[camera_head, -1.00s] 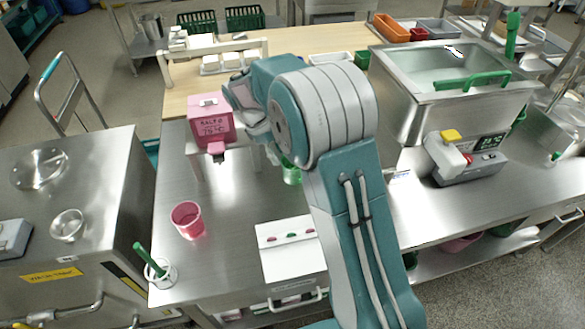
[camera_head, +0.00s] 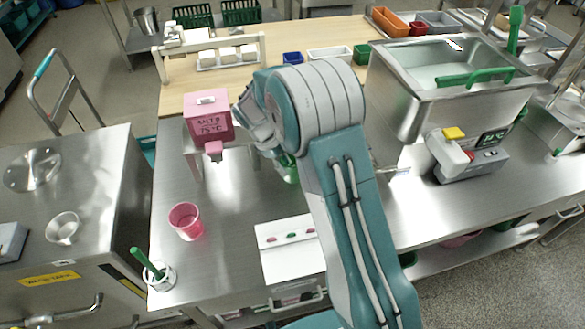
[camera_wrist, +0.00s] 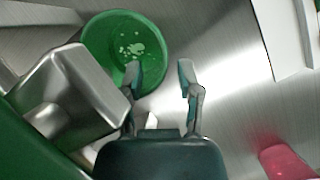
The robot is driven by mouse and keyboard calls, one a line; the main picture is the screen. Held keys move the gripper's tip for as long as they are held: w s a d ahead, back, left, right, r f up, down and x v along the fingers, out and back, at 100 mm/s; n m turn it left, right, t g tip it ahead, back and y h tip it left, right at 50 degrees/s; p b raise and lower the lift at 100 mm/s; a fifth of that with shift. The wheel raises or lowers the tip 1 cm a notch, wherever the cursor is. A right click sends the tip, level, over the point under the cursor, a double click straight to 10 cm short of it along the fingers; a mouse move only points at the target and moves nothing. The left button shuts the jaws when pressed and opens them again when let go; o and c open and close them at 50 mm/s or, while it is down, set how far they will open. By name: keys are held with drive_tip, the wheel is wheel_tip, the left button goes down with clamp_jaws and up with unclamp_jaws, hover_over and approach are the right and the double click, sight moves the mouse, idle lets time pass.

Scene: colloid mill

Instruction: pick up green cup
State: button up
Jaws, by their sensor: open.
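The green cup (camera_wrist: 103,52) stands on the steel counter in the wrist view, seen from above with pale flecks inside. My gripper (camera_wrist: 158,72) is open and empty in the wrist view. Its left finger overlaps the cup's lower right rim in the picture, and its right finger is over bare counter. I cannot tell whether the finger touches the cup. In the head view the green cup (camera_head: 291,172) is mostly hidden behind my arm.
A steel container (camera_wrist: 60,95) lies close to the cup's left. A pink cup (camera_head: 186,221), a pink dispenser (camera_head: 208,120) and a white button panel (camera_head: 290,248) stand on the counter. A steel basin (camera_head: 400,85) is at right. Counter between pink cup and panel is clear.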

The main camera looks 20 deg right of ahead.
sight(288, 179)
drive_tip(key=x, duration=0.4)
drive_tip(key=shift+a, duration=0.1)
clamp_jaws()
drive_tip(key=shift+s+r, duration=0.1)
drive_tip(key=shift+r, duration=0.05)
drive_tip(key=shift+s+a+r, duration=0.35)
drive_tip(key=shift+r, duration=0.15)
drive_tip(key=s+a+r, duration=0.6)
drive_tip(key=s+a, duration=0.2)
drive_tip(key=s, duration=0.2)
drive_tip(key=shift+r, duration=0.4)
drive_tip(key=shift+a, duration=0.1)
idle(2.8)
